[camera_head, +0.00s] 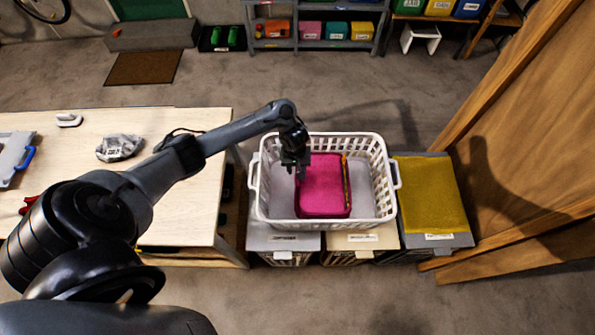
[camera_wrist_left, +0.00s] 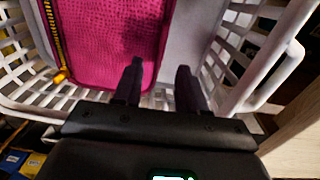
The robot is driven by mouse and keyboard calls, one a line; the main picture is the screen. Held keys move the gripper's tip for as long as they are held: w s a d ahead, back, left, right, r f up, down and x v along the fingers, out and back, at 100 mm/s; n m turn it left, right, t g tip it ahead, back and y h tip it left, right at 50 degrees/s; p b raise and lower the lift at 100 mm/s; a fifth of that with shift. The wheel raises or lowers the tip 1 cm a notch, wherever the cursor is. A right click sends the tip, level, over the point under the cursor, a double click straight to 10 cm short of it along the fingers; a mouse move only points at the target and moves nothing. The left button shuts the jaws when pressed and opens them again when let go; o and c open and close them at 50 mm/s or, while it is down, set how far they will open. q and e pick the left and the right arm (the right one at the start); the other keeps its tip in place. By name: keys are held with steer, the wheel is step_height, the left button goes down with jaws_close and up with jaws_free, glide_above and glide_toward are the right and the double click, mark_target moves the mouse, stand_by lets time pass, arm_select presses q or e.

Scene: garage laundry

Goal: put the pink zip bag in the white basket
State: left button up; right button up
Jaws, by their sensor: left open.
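The pink zip bag (camera_head: 321,190) lies inside the white basket (camera_head: 266,206), on its floor, with its yellow zip along the right side in the head view. The bag also shows in the left wrist view (camera_wrist_left: 108,40), with the zip at the left. My left gripper (camera_head: 296,168) is over the basket at the bag's upper left corner. In the left wrist view its two fingers (camera_wrist_left: 160,70) are apart with nothing between them; one finger overlaps the bag's edge in the picture. I cannot tell whether it touches. My right gripper is not in view.
The basket stands on lidded bins; a grey bin with a yellow top (camera_head: 430,195) is at its right. A wooden table (camera_head: 180,210) at left holds a grey cloth (camera_head: 120,147) and a blue-handled item (camera_head: 14,158). A wooden door (camera_head: 525,130) stands at right.

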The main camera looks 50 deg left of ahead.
arm_select(q)
steer(key=s+d+r+m+t+p, duration=0.15)
steer(key=d+m, duration=0.25)
steer(key=d, duration=0.5)
steer(key=s+d+r+m+t, duration=0.1)
steer(key=d+r+m+t, duration=0.25)
steer(key=d, duration=0.55)
steer(key=s+r+m+g, duration=0.1)
steer(key=s+r+m, duration=0.1)
steer(key=s+r, duration=0.3)
steer(key=s+r+m, duration=0.3)
steer(key=s+r, duration=0.2)
steer(key=s, duration=0.5)
steer(key=shift+a+r+g, duration=0.15)
steer(key=shift+r+g, duration=0.15)
steer(key=shift+g, duration=0.1)
step_height(320, 180, up, 17)
steer(key=p, duration=1.7)
steer(key=shift+r, duration=0.2)
